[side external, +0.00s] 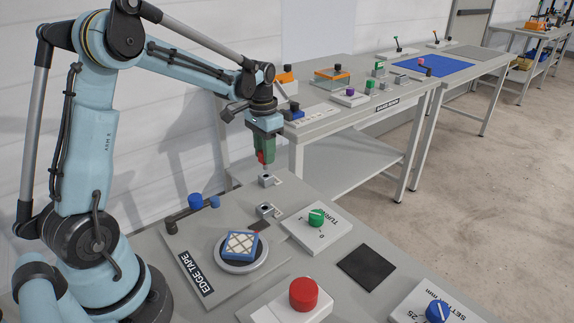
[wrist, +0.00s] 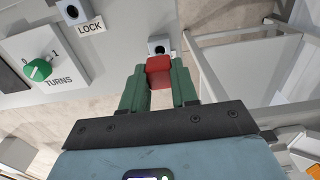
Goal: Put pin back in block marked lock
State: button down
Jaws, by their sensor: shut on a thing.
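My gripper (side external: 261,160) has green fingers shut on a red pin, which shows between the fingertips in the wrist view (wrist: 159,72). It hangs over the back edge of the bench, close above a small grey block with a hole (side external: 268,180); that block is just beyond the pin in the wrist view (wrist: 160,46). I cannot tell whether the pin's lower end touches it. The block marked LOCK (wrist: 73,12) is at the upper left of the wrist view, with its dark hole showing empty. It stands nearer the camera in the side view (side external: 268,212).
A TURNS dial with a green knob (side external: 316,217) stands right of the LOCK block. A round stand with a quilted blue piece (side external: 242,247), a red button (side external: 303,294) and a blue SET dial (side external: 437,310) are nearer. A dark mat (side external: 368,267) lies flat. Another bench (side external: 340,120) stands behind.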

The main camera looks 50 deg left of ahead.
jog(key=s+d+r, duration=0.5)
jog(key=s+d, duration=0.2)
jog(key=d, duration=0.3)
jog(key=shift+s, duration=0.25)
jog(key=shift+f, duration=2.85)
jog(key=shift+f, duration=1.6)
jog(key=c, duration=0.8)
grip_release()
